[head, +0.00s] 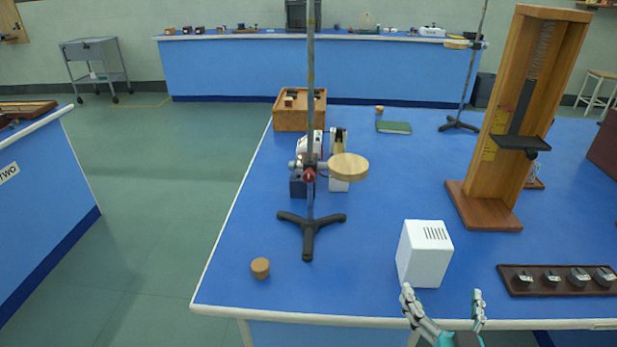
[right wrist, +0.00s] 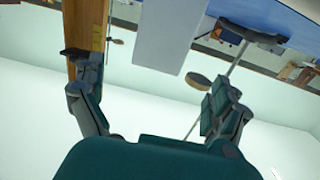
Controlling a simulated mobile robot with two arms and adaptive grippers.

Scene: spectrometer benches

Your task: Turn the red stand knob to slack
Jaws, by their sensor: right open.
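The red stand knob (head: 310,175) is on the clamp of a metal stand (head: 310,100) with a black tripod base (head: 309,224), on the blue bench. A round wooden disc (head: 348,167) sticks out to the right of the clamp. My right gripper (head: 443,296) is open and empty at the front edge of the bench, near the white box and well away from the knob. The stand's disc also shows in the right wrist view (right wrist: 199,81), beyond the right finger; I cannot make out the knob there. My left gripper is not in view.
A white vented box (head: 424,253) stands just beyond my right gripper. A cork (head: 260,268) lies at the front left. A dark weight tray (head: 560,281) and a tall wooden frame (head: 487,205) are to the right. A wooden crate (head: 290,120) and instruments stand behind the stand.

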